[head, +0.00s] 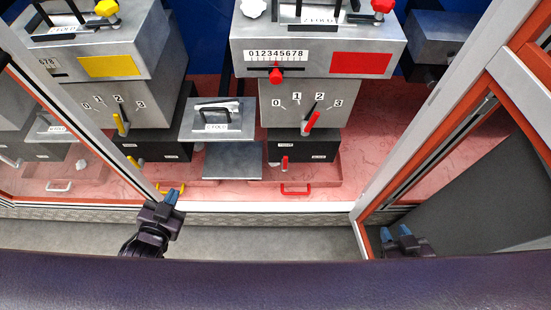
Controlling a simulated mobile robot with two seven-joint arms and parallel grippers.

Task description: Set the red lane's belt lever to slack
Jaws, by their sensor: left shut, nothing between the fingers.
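The red lane's machine (319,52) stands behind the open front, right of centre, with a red panel (360,63). A red-tipped lever (311,121) sits on its 0–3 dial, leaning up right between 2 and 3. A small red lever (284,163) stands upright on the dark box (315,146) below, beside small white labels too small to read. I cannot tell for certain which is the belt lever. My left gripper (173,196) is shut and empty, in front of the sill, left of and nearer than the red levers. My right gripper (396,232) is open and empty at lower right.
A red slider knob (275,76) sits under a number scale; a red handle (295,191) lies low in front. A yellow lane (110,66) stands left. Frame posts (436,95) flank the opening.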

